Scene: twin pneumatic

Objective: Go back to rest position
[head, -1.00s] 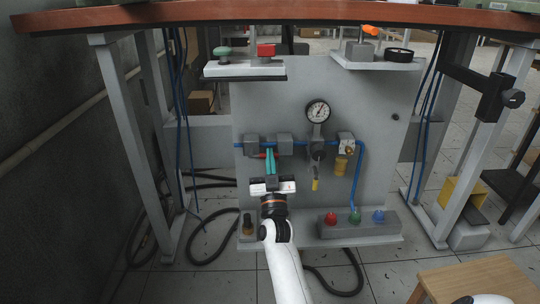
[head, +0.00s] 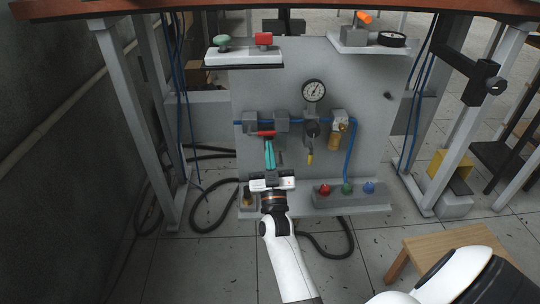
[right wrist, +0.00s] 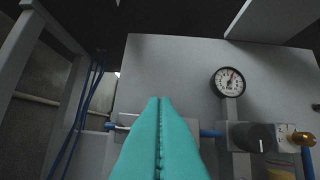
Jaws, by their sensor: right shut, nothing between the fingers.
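My right gripper (head: 269,144) has teal fingers pressed together with nothing between them. In the head view it points up in front of the grey panel (head: 350,100), its tips just below a red handle (head: 265,133) on the blue air line (head: 240,124). I cannot tell whether they touch. In the right wrist view the shut fingers (right wrist: 158,105) fill the lower middle and hide part of the line. A round pressure gauge (head: 313,90) sits up and right of the gripper, and it also shows in the right wrist view (right wrist: 229,82). My left gripper is not in view.
Left shelf (head: 245,58) holds green and red buttons; right shelf (head: 370,45) holds an orange-topped switch. Red (head: 325,189), green and blue buttons sit on a low box. A wooden stool (head: 440,250) stands front right. Black hoses (head: 215,215) lie below. A brown tabletop (head: 250,7) hangs above.

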